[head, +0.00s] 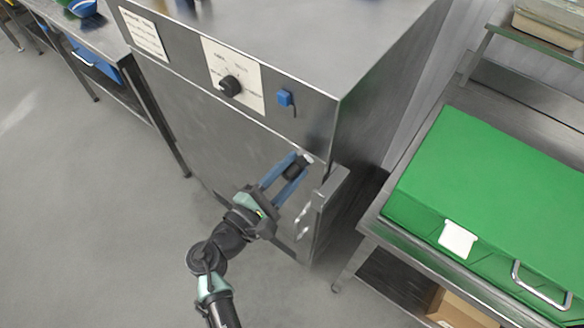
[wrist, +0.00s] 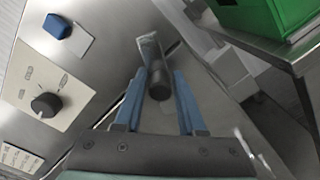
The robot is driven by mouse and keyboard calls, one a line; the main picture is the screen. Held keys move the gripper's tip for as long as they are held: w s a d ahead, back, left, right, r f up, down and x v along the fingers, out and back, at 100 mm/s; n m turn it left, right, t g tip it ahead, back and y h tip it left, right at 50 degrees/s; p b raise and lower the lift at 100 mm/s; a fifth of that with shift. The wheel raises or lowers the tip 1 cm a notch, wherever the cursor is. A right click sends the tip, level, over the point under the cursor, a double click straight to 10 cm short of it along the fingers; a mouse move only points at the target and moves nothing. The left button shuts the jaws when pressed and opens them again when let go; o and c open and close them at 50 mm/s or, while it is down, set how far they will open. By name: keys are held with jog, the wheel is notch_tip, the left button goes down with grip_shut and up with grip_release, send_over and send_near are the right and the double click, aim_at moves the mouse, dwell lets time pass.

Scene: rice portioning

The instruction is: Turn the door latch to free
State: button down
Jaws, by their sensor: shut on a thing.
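The door latch (wrist: 158,82) is a dark cylindrical knob on a light metal plate, on the front of a steel cabinet (head: 375,75) near its right edge. In the head view the knob (head: 297,166) shows between the blue fingers. My gripper (wrist: 160,88) is shut on the latch knob, with one blue finger on each side of it. In the head view my gripper (head: 291,170) reaches up to the cabinet front from below. The fingers hide part of the plate.
A dial (head: 230,86) on a white panel and a blue switch (head: 286,98) sit above the latch. A green box (head: 500,170) rests on a steel table at the right. Open floor lies at the left.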

jog(key=shift+w+a+r+n, duration=0.25)
jog(key=shift+a+r+n, duration=0.05)
jog(key=shift+a+r, duration=0.25)
jog(key=c, duration=0.6)
grip_release()
jog(key=shift+c, duration=0.2)
jog(key=shift+d+f, duration=0.1)
jog(key=shift+f, duration=0.1)
jog(key=shift+s+d, duration=0.1)
jog(key=b+v, duration=0.2)
jog(key=v, duration=1.1)
jog(key=shift+b, duration=0.3)
